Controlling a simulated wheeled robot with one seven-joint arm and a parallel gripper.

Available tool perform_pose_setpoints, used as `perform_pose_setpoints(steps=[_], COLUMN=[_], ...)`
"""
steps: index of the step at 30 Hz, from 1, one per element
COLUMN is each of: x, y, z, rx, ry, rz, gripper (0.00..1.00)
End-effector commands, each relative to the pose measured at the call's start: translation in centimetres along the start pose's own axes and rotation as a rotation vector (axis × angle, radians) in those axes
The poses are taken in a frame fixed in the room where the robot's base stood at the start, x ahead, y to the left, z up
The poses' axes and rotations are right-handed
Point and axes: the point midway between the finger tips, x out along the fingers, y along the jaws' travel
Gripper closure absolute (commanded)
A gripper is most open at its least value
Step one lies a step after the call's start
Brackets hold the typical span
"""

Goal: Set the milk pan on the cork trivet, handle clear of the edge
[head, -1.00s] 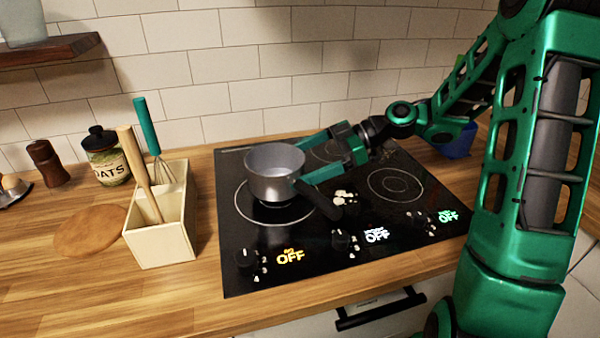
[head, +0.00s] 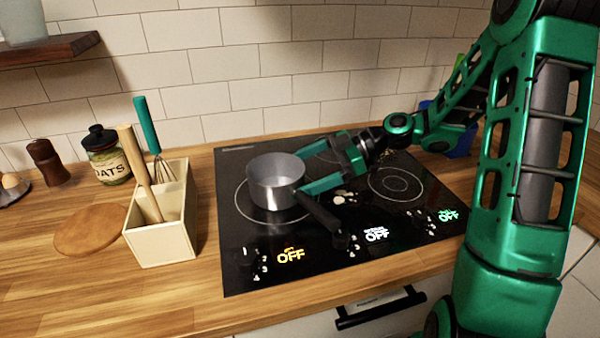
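The milk pan (head: 276,188) is a small grey metal pan. It is upright over the front left ring of the black hob, and its dark handle (head: 318,211) points to the front right. My gripper (head: 301,172) comes in from the right. Its two green fingers are apart, with their tips close to the pan's right side. I cannot tell whether they touch it. A round brown disc, which looks like the cork trivet (head: 80,236), lies flat on the wooden counter at the left and is bare.
A cream utensil box (head: 160,246) with a whisk and a wooden tool stands between trivet and hob. An oats jar (head: 106,160) and a dark mill (head: 47,162) stand behind the trivet. Several hob knobs line the front. The counter in front of the trivet is clear.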

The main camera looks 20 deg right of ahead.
Motion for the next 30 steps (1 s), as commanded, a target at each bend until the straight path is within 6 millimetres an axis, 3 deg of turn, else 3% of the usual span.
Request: perform_pose_setpoints(steps=[5,18,24,30], x=[-1.7,-9.3,-10.7,-10.8], y=[0.1,0.2,0.2,0.2], z=[0.0,0.6,0.6,0.5], rx=[0.0,0.0,-0.001,0.0], ry=[0.0,0.0,0.0,0.0], rz=[0.003,0.003,0.001,0.0], gripper=[0.0,0.0,0.0,0.0])
